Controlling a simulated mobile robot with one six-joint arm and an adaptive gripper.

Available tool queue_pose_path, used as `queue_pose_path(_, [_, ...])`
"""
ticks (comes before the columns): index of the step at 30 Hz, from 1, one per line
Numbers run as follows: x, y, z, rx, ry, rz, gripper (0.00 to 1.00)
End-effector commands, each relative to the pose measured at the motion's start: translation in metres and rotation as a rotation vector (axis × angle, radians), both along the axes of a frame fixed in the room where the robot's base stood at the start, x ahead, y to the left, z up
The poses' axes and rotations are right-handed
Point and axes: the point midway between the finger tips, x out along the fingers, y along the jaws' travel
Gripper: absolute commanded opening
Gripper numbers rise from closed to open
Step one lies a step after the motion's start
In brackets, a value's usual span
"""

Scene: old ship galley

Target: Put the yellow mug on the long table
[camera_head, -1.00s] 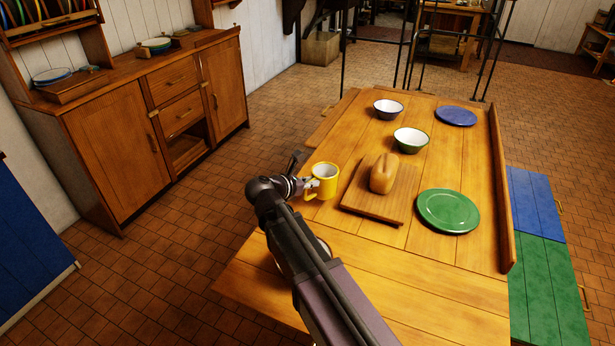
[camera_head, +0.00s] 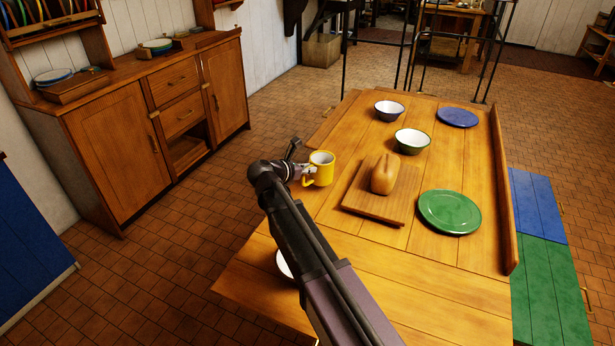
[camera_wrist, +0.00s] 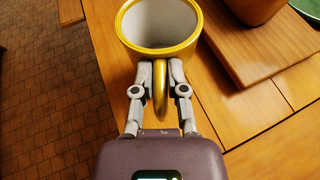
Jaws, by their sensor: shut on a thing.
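The yellow mug (camera_head: 320,168) is upright at the left edge of the long table (camera_head: 440,262), left of the bread board. In the wrist view the mug (camera_wrist: 194,52) shows its pale, empty inside and its handle toward me. My gripper (camera_head: 304,173) is shut on the mug's handle, and both fingers (camera_wrist: 160,74) pinch it in the wrist view. I cannot tell whether the mug's base touches the tabletop or is held just above it.
A green plate (camera_head: 449,212), a blue plate (camera_head: 457,117) and two bowls (camera_head: 412,141) stand on the table. Another white rim (camera_head: 284,264) shows partly behind my arm. A sideboard (camera_head: 120,150) stands left.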

Motion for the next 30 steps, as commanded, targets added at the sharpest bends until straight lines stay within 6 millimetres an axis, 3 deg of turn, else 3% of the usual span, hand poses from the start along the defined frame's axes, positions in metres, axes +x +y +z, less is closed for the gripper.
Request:
queue_pose_path(2, [0.011,0.002,-0.001,-0.001,0.0,-0.001,0.0])
queue_pose_path(13, [0.007,0.001,-0.033,-0.001,-0.001,0.0,0.0])
queue_pose_path(30, [0.007,0.001,-0.038,-0.001,-0.001,0.0,0.0])
